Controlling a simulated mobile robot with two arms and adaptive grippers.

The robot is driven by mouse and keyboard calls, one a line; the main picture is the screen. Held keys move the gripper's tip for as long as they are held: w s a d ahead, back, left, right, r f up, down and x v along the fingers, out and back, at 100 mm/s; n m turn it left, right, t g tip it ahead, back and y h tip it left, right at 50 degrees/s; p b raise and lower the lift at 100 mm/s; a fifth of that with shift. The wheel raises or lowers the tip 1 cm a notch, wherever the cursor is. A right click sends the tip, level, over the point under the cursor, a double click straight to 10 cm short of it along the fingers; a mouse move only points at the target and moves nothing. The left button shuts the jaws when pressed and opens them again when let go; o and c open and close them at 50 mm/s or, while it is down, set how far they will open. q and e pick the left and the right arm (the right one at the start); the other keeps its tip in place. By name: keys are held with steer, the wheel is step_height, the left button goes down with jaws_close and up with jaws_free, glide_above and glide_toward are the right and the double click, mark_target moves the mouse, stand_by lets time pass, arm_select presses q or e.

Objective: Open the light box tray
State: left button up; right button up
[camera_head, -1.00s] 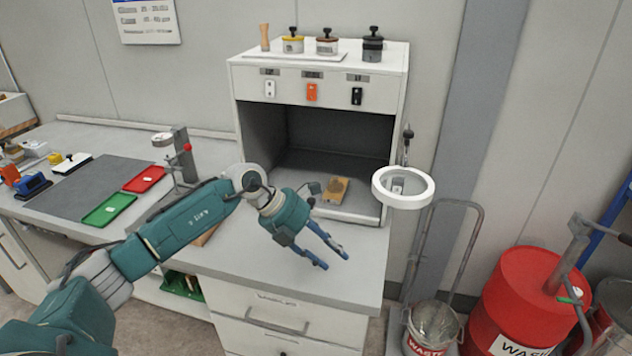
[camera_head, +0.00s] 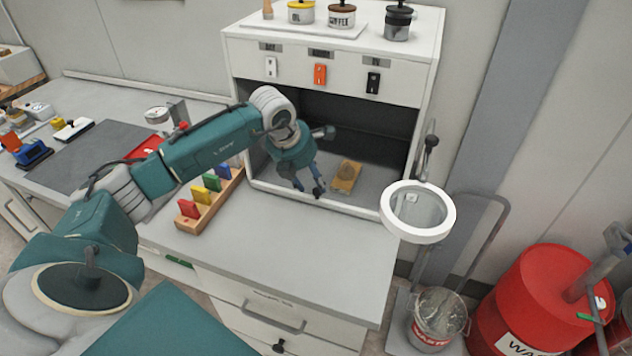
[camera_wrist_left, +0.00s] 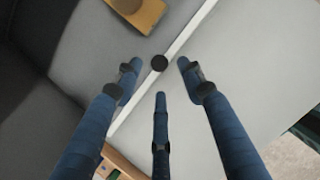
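The light box (camera_head: 412,80) is a white cabinet with a dark open bay. Its grey tray floor (camera_head: 378,192) has a pale front edge, seen as a white strip (camera_wrist_left: 190,32) in the left wrist view. A round black knob (camera_wrist_left: 159,63) sits at this edge. A wooden block with a brownish round lump (camera_head: 346,177) lies on the tray; part of it shows in the left wrist view (camera_wrist_left: 150,18). My left gripper (camera_head: 310,190) is at the bay's front edge, its three blue fingers (camera_wrist_left: 160,80) spread around the knob. Contact is unclear. My right gripper is out of view.
A wooden rack with coloured tabs (camera_head: 208,208) stands left of the gripper. A white ring magnifier (camera_head: 418,212) hangs to the right. Jars (camera_head: 341,15) stand on top of the box. The bench front (camera_head: 300,260) is clear.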

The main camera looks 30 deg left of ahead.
mark_target(317, 189)
arm_select(q)
steer(key=x, duration=0.3)
steer(key=shift+w+p, duration=0.2)
steer(key=shift+p, duration=0.15)
steer(key=shift+w+f, duration=0.2)
steer(key=shift+f, duration=0.5)
steer(key=shift+c, duration=0.5)
steer(key=c, duration=0.9)
jaws_close()
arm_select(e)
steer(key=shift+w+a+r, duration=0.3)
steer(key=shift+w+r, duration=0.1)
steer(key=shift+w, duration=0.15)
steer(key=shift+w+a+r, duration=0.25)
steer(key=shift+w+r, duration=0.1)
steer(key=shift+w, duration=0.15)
